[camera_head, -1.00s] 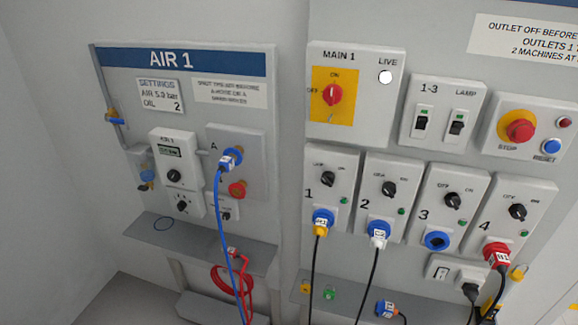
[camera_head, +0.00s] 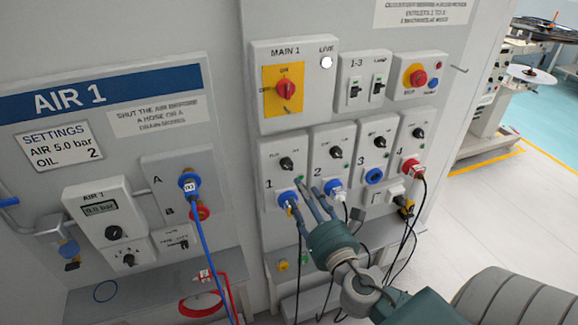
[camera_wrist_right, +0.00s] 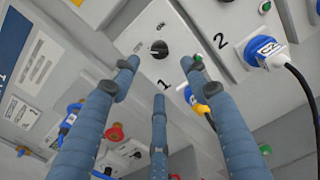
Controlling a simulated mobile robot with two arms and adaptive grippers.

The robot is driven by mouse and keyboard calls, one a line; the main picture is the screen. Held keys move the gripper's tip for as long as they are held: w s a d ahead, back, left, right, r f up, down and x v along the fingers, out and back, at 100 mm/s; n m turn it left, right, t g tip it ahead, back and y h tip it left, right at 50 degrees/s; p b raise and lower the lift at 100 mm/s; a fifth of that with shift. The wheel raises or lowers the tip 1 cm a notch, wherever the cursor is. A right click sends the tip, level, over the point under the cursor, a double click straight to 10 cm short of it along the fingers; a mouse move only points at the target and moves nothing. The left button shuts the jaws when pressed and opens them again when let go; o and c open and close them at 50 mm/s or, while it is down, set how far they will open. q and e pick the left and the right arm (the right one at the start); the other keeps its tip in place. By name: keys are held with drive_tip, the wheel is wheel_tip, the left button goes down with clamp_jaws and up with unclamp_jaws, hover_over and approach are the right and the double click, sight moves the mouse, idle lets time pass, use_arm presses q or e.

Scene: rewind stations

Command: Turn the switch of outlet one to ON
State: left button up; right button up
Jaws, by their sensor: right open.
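The outlet one panel (camera_head: 268,168) is grey, marked 1, and carries a black rotary switch (camera_head: 286,164) above a blue socket with a plug in it. In the right wrist view the switch knob (camera_wrist_right: 159,48) is just beyond and between the fingertips, apart from them. Its exact pointing direction is too small to tell. My right gripper (camera_head: 309,197) is in front of the lower parts of outlets one and two, below the switch. In the wrist view its three fingers (camera_wrist_right: 163,75) are spread open and empty. My left gripper is not in view.
Outlet two (camera_head: 334,153) is close on the right, its white plug (camera_wrist_right: 268,50) and black cable near my fingers. Outlet one's cable (camera_head: 298,250) hangs below. The MAIN 1 panel (camera_head: 306,95) is above. The AIR 1 board (camera_head: 110,95) with its blue hose (camera_head: 207,245) is left.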

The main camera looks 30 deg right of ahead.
sight(289, 168)
drive_tip(key=p+x, duration=0.1)
drive_tip(key=x, duration=0.2)
drive_tip(key=p+x, duration=0.1)
drive_tip(key=x, duration=0.2)
drive_tip(key=p+x, duration=0.1)
drive_tip(key=x, duration=0.2)
drive_tip(key=shift+w+r, duration=0.25)
drive_tip(key=shift+w+d+f, duration=0.1)
drive_tip(key=shift+w+d, duration=0.15)
drive_tip(key=shift+w, duration=0.35)
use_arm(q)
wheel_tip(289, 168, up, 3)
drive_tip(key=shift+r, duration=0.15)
use_arm(e)
drive_tip(key=c, duration=1.2)
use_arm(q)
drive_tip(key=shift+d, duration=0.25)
use_arm(e)
drive_tip(key=shift+o, duration=0.2)
